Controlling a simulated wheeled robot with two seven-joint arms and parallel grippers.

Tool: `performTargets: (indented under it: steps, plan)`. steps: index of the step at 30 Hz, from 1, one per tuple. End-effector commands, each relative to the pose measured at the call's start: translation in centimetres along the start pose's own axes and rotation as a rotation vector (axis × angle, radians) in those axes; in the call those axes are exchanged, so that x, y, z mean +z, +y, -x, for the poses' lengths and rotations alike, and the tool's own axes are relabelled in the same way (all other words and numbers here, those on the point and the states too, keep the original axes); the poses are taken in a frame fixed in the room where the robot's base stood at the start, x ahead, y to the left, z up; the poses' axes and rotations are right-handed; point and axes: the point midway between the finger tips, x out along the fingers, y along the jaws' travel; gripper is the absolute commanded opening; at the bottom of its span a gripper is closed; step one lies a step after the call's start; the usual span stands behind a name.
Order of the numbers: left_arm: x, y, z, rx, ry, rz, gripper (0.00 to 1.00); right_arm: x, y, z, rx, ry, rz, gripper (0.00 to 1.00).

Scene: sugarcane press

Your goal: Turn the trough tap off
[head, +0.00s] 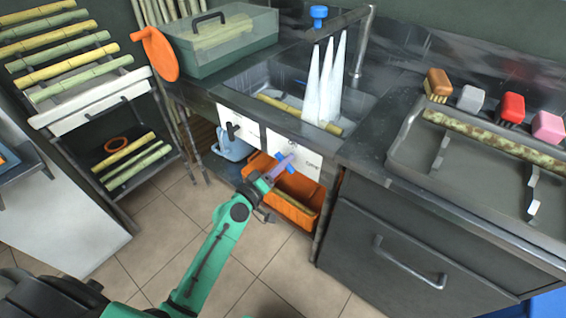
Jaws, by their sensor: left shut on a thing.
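A metal trough (365,108) is set in the counter, with white streams of water (326,85) falling into it from a dark overhead bar. A blue knob (318,14) sits on top of that bar. Below the trough, a white panel (308,160) on the front carries a blue lever handle (287,161). My left gripper (277,171) is at this panel, shut on the blue lever handle; its jaws partly hide the lever. My right gripper is not in view.
An orange bin (302,212) stands under the panel, close below my left gripper. A white panel with a black handle (233,130) is to the left. A drawer cabinet (385,250) is to the right. Tiled floor (165,230) is clear.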

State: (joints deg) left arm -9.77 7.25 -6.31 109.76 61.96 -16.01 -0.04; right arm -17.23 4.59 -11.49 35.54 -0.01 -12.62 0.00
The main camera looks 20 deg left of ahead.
Motion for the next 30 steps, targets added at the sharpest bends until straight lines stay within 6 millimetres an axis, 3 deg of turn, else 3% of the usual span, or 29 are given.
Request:
performTargets:
  steps: [21,30]
  plan:
    - [0.0,0.1,-0.1,0.002,-0.002,0.616,0.0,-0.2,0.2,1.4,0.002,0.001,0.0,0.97]
    - [0.0,0.1,-0.1,0.002,-0.001,0.778,0.0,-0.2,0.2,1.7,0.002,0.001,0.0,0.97]
